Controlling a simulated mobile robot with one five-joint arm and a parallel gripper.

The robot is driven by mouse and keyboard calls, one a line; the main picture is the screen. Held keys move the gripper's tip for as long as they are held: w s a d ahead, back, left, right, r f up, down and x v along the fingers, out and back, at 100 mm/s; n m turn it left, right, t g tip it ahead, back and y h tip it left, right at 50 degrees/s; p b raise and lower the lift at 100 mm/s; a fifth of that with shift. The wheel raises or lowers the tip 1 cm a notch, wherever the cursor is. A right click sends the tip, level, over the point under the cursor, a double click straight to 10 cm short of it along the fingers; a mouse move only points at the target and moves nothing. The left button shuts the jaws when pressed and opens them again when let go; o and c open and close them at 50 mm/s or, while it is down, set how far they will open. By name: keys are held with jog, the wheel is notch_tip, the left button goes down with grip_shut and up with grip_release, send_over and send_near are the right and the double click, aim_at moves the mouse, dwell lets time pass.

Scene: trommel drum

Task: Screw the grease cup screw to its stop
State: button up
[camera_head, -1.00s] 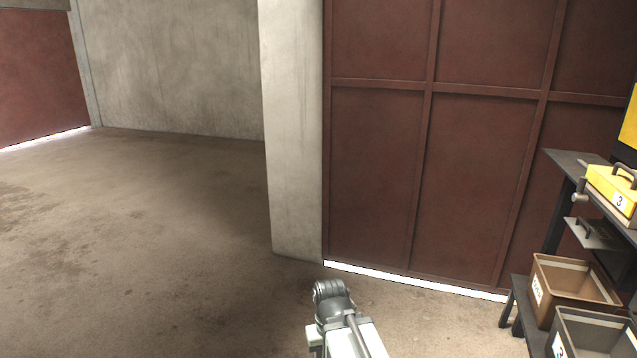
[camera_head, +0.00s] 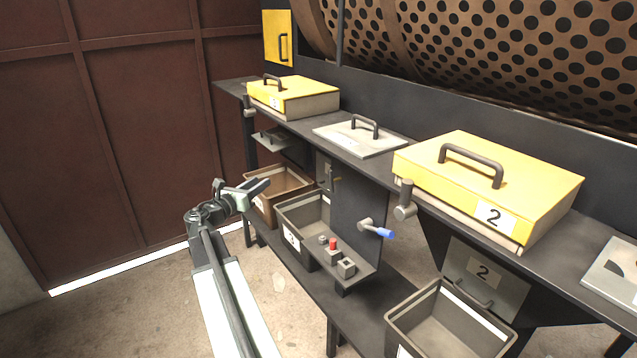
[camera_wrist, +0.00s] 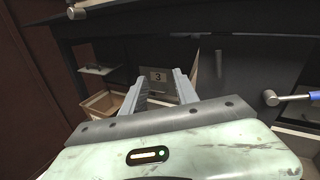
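No part is plainly marked as the grease cup screw. Grey cylindrical fittings stick out of the bench front at the left (camera_head: 248,105) and beside yellow box 2 (camera_head: 404,200); I cannot tell whether either is it. A small panel with a red button (camera_head: 333,244) and grey blocks stands below the bench. A blue-handled lever (camera_head: 376,229) is on the dark plate above it; it also shows at right in the wrist view (camera_wrist: 290,99). My gripper (camera_head: 258,189) is in front of the bench, left of these. In the wrist view my gripper (camera_wrist: 160,85) is open, with nothing between its fingers.
Yellow box 2 (camera_head: 490,185) and another yellow box (camera_head: 293,98) stand on the bench. A brown bin (camera_head: 281,180), a grey bin (camera_head: 303,210) and a nearer bin (camera_head: 450,330) are below. The perforated drum is behind. Floor at left is free.

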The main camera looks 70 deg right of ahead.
aim_at(330, 180)
jog(key=s+d+m+g, duration=0.1)
jog(key=s+d, duration=0.4)
jog(key=s, duration=0.1)
jog(key=s+d+m+g, duration=0.1)
jog(key=s+d, duration=0.4)
jog(key=s, duration=0.1)
jog(key=s+d+f+g, duration=0.1)
jog(key=s+d+g, duration=0.1)
jog(key=s+d, duration=0.4)
jog(key=shift+s+d+m+y+b, duration=0.1)
jog(key=shift+s+m+y+b, duration=0.15)
jog(key=shift+m+y+b, duration=0.15)
grip_shut()
